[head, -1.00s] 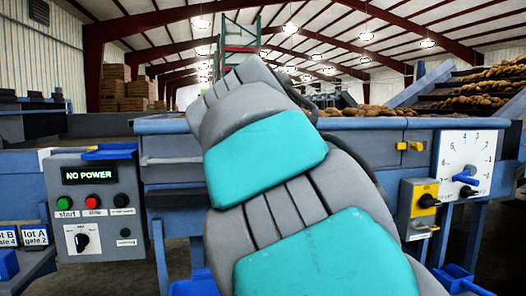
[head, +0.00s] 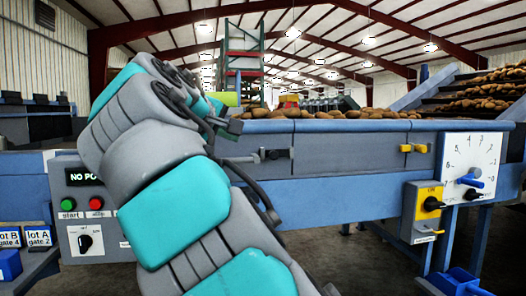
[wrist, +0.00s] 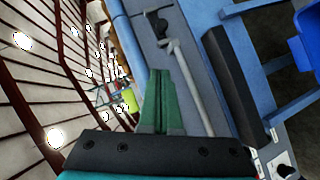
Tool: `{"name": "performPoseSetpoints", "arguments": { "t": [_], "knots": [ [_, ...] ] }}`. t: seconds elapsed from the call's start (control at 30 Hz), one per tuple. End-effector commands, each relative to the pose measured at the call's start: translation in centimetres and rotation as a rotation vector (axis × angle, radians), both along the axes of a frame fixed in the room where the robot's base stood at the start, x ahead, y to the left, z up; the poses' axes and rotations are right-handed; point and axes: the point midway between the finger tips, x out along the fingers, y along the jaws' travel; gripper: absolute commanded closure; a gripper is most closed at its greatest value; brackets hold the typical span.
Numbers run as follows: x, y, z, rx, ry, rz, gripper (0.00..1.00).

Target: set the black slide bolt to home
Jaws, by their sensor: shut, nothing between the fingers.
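The black slide bolt (head: 273,154) shows as a small dark knob near the right end of a grey rail on the front of the blue machine, just below its top edge. In the wrist view a black knob (wrist: 158,24) sits at the far end of a thin grey rod. My gripper (wrist: 160,72) has its green fingers together and empty, short of the knob. In the head view my arm covers the left part of the rail and much of the control box.
A control box with a green start button (head: 68,204) stands at left. A yellow switch box (head: 422,212) and a white dial (head: 468,168) with a blue pointer are at right. Potatoes (head: 345,113) lie on top of the machine.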

Motion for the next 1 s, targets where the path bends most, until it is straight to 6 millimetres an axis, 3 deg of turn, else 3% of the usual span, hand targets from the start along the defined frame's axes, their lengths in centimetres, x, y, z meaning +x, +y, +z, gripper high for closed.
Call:
{"name": "performPoseSetpoints", "arguments": {
  "t": [0.37, 0.7, 1.0],
  "knots": [
    [1.3, -0.4, -0.5, 0.001, 0.001, 0.000, 1.00],
    [6.1, -1.8, -2.1, 0.001, 0.000, 0.001, 1.00],
    [9.2, -2.9, -3.3, 0.000, 0.002, -0.001, 1.00]
  ]
}}
